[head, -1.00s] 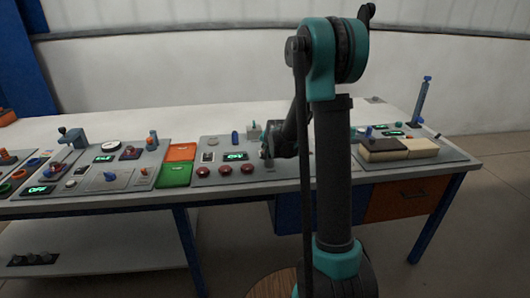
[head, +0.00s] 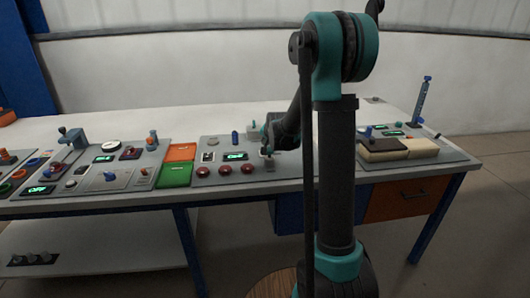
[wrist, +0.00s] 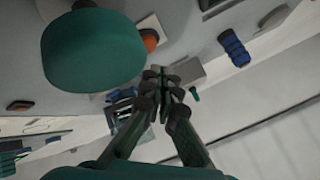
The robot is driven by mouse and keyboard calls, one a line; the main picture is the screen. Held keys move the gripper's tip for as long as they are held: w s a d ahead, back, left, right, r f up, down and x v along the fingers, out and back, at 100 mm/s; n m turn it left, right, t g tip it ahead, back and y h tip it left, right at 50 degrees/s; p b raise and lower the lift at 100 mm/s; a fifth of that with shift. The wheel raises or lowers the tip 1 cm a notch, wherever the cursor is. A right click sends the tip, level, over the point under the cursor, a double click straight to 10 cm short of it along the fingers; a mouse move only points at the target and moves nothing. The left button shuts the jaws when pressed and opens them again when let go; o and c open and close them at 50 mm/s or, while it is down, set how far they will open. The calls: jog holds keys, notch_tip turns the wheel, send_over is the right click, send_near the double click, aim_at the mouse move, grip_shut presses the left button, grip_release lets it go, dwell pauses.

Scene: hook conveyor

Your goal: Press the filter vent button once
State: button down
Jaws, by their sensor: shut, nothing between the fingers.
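My gripper (head: 268,142) is over the middle control panel (head: 212,147), partly hidden by my own arm in the head view. In the wrist view my gripper (wrist: 165,88) has its fingers shut and empty, pointing toward a grey block (wrist: 186,72) with a small green part beside it. Whether the fingertips touch the panel cannot be told. Three red round buttons (head: 225,170) sit in a row at the panel's front edge, left of my gripper. No label reading filter vent can be read, so I cannot tell which button it is.
A blue knob (head: 235,138) stands on the middle panel, also in the wrist view (wrist: 233,48). A lit green display (head: 235,156) lies behind the red buttons. Orange (head: 180,152) and green (head: 174,174) trays are to the left. Brown and cream blocks (head: 398,148) lie right.

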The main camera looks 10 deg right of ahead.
jog(key=shift+r, duration=1.95)
